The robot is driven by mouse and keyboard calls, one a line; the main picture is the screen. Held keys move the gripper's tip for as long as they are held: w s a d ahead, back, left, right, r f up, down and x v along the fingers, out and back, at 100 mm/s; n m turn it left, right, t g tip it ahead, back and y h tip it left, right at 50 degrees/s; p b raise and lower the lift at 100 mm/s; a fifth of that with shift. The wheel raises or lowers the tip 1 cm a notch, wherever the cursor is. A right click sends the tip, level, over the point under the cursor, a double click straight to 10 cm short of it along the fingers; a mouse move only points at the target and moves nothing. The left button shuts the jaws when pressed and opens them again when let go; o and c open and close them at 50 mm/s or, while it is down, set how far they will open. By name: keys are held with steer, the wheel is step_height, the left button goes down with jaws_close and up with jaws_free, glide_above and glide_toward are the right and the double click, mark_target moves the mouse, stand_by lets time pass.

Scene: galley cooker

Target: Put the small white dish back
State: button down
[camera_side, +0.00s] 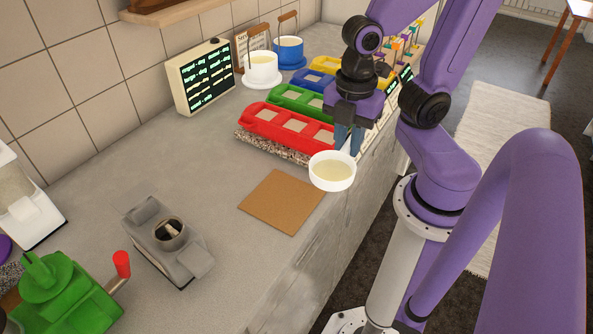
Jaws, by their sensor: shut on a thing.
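The small white dish (332,181) is round and shallow, with a pale yellowish inside. It is near the counter's front edge, in front of the red tray. My gripper (347,140) points down at the dish's far rim and is shut on it. The dish looks held roughly level; whether it is clear of the counter is hard to tell. The fingertips are partly hidden behind the dish.
A square cork-brown mat (282,201) lies left of the dish. A red tray (286,127) with square wells sits behind, with green (297,98) and blue ones beyond. A grey device (168,240) and a green grinder (66,293) stand at the left front. The counter's middle is clear.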

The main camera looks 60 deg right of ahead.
steer(key=w+f, duration=0.2)
steer(key=w, duration=0.1)
steer(key=w+f, duration=0.2)
steer(key=w, duration=0.1)
steer(key=w+a+f, duration=0.1)
steer(key=w+f, duration=0.1)
steer(key=shift+w+f, duration=0.35)
steer(key=shift+w, duration=0.05)
steer(key=shift+w+a+f, duration=0.15)
steer(key=shift+w+f, duration=0.45)
steer(key=shift+f, duration=0.1)
steer(key=shift+w+f, duration=0.15)
steer(key=shift+f, duration=1.5)
steer(key=shift+f, duration=0.1)
steer(key=c, duration=1)
jaws_free()
